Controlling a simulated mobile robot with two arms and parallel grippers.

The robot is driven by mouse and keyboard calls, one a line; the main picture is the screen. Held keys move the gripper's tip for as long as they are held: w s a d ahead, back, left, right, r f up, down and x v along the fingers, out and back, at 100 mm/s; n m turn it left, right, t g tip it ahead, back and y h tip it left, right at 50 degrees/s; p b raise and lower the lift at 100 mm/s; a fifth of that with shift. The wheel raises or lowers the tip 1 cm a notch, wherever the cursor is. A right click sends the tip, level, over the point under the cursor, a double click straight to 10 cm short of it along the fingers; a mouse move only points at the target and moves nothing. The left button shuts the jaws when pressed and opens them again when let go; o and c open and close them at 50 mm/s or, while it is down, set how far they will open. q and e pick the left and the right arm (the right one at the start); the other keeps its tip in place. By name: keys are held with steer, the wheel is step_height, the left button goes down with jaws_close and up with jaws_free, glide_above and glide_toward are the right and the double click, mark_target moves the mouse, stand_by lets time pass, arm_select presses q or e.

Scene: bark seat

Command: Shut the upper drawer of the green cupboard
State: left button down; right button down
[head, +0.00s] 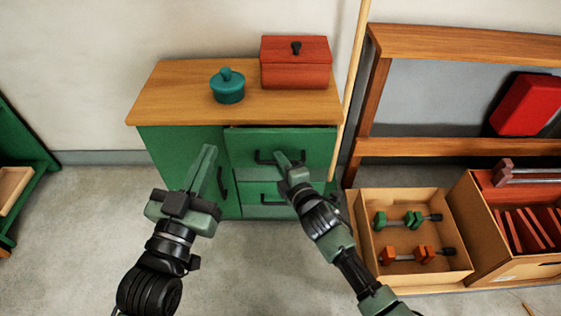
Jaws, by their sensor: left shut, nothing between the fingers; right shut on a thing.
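The green cupboard (182,160) has a wooden top and stands against the wall. Its upper drawer (312,143) is at the right, with a dark bar handle (264,157); its front seems to stand slightly proud of the cupboard, with a dark line along its top edge. My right gripper (284,160) is shut on this handle and hides part of it. My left gripper (208,152) is shut and empty, in front of the cupboard's left door. The lower drawer (258,189) is partly hidden by my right gripper.
A teal lidded pot (228,90) and a red lidded box (296,71) stand on the cupboard top. A pale pole (352,90) leans by its right side. Cardboard boxes (365,225) with clamps and red items are at the right. Floor in front is clear.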

stand_by(0.3)
